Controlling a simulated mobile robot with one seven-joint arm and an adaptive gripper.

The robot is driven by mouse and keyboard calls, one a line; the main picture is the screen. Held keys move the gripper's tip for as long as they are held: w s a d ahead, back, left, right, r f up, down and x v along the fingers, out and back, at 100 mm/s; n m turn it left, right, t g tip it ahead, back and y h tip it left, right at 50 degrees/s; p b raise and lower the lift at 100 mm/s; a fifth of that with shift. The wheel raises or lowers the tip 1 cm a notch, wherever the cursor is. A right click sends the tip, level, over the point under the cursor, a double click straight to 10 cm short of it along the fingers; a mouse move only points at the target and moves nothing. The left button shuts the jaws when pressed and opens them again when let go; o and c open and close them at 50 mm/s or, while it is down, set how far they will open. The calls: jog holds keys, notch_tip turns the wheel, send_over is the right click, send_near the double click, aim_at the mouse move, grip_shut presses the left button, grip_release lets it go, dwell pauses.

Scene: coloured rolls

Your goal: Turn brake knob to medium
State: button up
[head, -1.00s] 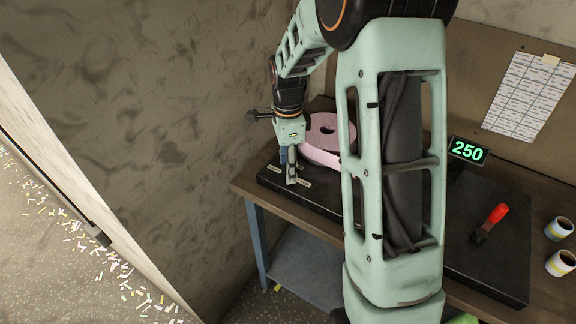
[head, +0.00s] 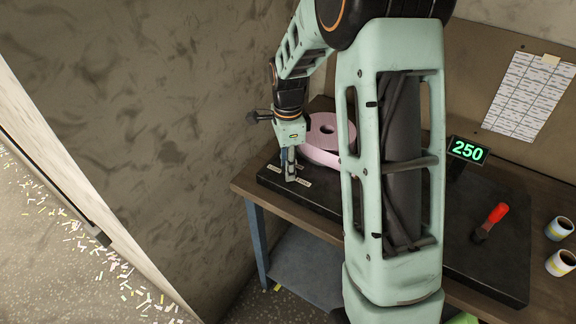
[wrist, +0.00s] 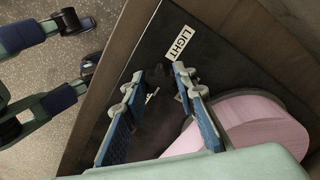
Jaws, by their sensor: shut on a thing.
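In the wrist view, my gripper (wrist: 157,76) reaches down with its blue-padded fingers on either side of a dark knob (wrist: 158,92) and is shut on it. A short pale mark shows on or beside the knob. A white label reading LIGHT (wrist: 181,42) lies on the black base just past the fingertips. In the head view, my gripper (head: 290,172) is upright at the left end of the black base (head: 325,203) and hides the knob. Small pale labels (head: 303,183) flank it, too small to read there. The setting the knob points to cannot be told.
A pink roll (head: 322,127) stands close to the right of my gripper, also in the wrist view (wrist: 255,125). A green display (head: 468,150) reads 250. A wall stands close left.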

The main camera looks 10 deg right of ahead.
jog(key=n, duration=0.8)
jog(key=shift+n+b, duration=0.3)
jog(key=shift+b, duration=0.1)
jog(key=n, duration=0.8)
jog(key=shift+n, duration=0.3)
jog(key=o, duration=1.1)
